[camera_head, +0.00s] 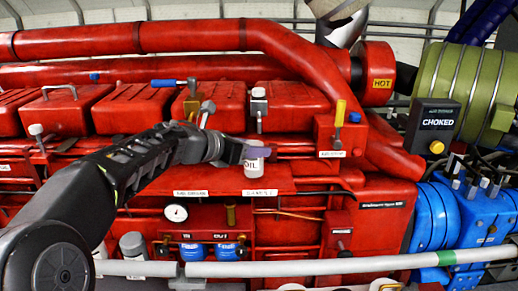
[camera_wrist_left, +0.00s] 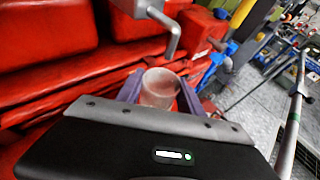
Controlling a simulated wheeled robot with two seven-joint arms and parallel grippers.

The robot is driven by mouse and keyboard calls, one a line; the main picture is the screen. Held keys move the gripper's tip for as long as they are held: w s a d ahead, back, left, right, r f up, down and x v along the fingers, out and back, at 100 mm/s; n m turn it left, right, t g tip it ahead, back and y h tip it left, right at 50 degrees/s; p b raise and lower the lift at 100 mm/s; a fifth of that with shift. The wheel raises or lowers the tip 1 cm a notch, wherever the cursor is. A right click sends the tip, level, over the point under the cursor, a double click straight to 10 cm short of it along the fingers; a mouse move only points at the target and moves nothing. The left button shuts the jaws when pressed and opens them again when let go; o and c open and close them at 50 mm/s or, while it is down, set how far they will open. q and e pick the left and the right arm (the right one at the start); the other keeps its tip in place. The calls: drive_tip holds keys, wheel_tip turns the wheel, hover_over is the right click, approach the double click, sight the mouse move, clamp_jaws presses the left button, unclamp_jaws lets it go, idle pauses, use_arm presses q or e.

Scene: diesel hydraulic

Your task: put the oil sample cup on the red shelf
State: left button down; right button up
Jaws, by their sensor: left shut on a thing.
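The oil sample cup (camera_head: 254,161) is a small pale cup with an "OIL" label. It is held between the fingers of my left gripper (camera_head: 250,151), which is shut on it. In the left wrist view the cup (camera_wrist_left: 160,88) stands between the two purple fingers, its round top facing the camera. The red shelf (camera_head: 222,180) is a flat ledge on the engine with labels along its front edge, one reading "SAMPLE". The cup appears just above the shelf, near that label; whether it touches cannot be told. My right gripper is not in view.
Red engine covers and a thick red pipe (camera_head: 190,38) rise behind the shelf. A grey tap (camera_head: 258,100) hangs above the cup. A grey rail (camera_head: 300,267) with a green band crosses in front, below the shelf. A "CHOKED" sign (camera_head: 435,123) is at right.

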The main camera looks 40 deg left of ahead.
use_arm(q)
drive_tip(key=x, duration=0.2)
drive_tip(key=shift+w+d+f, duration=0.1)
drive_tip(key=shift+w, duration=0.2)
drive_tip(key=shift+f, duration=0.25)
drive_tip(key=shift+s, duration=0.15)
drive_tip(key=shift+f, duration=0.15)
drive_tip(key=c, duration=0.7)
unclamp_jaws()
drive_tip(key=shift+c, duration=0.2)
drive_tip(key=shift+r, duration=0.25)
drive_tip(key=b+v, duration=0.1)
drive_tip(key=v, duration=1.1)
drive_tip(key=shift+f, duration=0.2)
